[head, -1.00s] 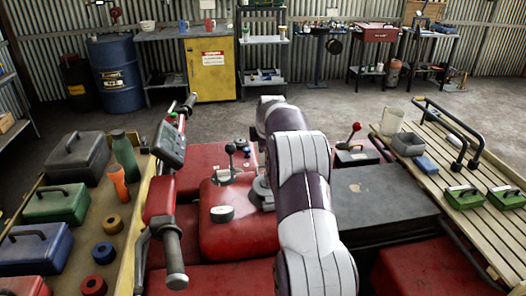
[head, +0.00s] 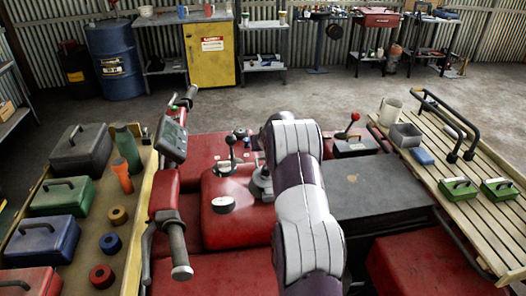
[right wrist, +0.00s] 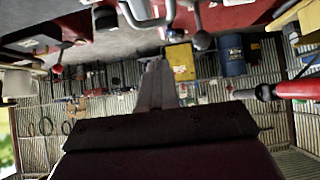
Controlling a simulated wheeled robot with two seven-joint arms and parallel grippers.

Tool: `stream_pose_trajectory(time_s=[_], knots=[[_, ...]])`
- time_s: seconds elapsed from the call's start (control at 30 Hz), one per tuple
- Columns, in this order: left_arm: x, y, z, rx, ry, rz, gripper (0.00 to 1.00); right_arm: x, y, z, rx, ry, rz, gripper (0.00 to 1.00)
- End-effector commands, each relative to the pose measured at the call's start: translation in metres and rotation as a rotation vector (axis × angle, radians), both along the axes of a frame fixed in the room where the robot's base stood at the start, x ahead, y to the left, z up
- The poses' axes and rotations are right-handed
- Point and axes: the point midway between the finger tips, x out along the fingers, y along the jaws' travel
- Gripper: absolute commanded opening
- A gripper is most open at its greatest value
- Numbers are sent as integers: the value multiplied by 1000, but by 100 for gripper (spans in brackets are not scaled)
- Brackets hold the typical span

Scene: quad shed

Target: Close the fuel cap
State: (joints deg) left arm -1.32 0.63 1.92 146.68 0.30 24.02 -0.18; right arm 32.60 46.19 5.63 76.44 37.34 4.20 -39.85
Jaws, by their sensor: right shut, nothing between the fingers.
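In the right wrist view my right gripper (right wrist: 157,66) is shut and empty, and I see no clear contact with the cap. My left gripper is not in view.
A lever with a black knob (head: 231,141) stands behind the cap. The handlebar (head: 172,215) is to the left, and a red-knobbed lever (head: 354,117) to the right. A bench of toolboxes (head: 130,250) borders the left, a slatted rack (head: 470,212) the right.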

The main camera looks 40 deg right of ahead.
Motion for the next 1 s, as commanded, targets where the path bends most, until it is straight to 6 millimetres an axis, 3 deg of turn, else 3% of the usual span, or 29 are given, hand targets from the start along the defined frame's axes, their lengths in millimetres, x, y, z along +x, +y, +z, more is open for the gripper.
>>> stream_pose_trajectory(time_s=[0.07,0.1,0.3,0.73,0.83,0.87,1.0], knots=[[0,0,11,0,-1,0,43,9,-5,-8,0,2,1,0],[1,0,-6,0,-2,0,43,8,-4,-25,1,2,0,0],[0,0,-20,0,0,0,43,9,-5,-45,0,-1,0,0],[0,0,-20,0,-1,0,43,10,-6,-48,-1,1,1,0],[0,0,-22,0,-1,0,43,13,-7,-57,0,3,3,0],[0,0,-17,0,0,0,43,15,-8,-58,1,4,3,0],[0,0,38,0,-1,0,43,23,-12,-49,19,35,5,0]])
